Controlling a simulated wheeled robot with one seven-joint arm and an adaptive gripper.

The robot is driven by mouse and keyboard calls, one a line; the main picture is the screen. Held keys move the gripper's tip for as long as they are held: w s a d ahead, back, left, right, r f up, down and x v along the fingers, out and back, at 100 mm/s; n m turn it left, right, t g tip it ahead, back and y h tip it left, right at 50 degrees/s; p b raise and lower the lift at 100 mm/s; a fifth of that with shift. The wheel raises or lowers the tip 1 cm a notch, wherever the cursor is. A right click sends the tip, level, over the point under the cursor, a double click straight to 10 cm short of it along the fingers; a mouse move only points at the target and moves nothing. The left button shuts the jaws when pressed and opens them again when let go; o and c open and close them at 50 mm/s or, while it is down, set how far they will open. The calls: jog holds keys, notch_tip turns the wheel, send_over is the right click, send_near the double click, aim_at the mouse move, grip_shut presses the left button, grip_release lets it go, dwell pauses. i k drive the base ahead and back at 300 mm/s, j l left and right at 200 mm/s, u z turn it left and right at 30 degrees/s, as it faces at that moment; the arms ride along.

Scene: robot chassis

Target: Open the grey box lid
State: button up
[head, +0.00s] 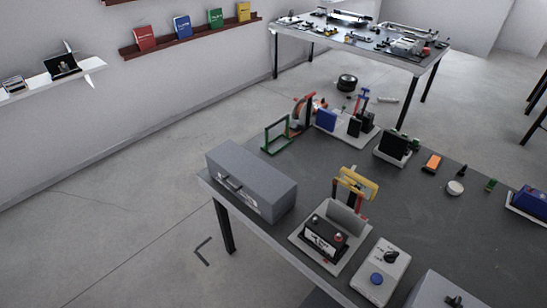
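The grey box (262,196) sits at the near left corner of the dark table. Its flat grey lid (252,165) appears shut. A handle (240,190) shows on its front face, which points toward the lower left of the picture. My gripper is not in the head view, so its position relative to the box and what it holds cannot be seen.
Right of the box, a battery (325,236) sits on a tray beneath a yellow clamp-like part (356,183). A control box with a blue button (377,279) stands nearby. A green frame (277,135) stands behind the box. Floor left of the table is clear.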

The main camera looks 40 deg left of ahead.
aim_at(268, 189)
jog(key=u, duration=1.9)
jog(key=i+j+u, duration=0.15)
jog(key=i+j, duration=0.15)
jog(key=i, duration=0.15)
jog(key=i+j+u, duration=0.15)
jog(key=i+j, duration=0.15)
jog(key=i, duration=0.15)
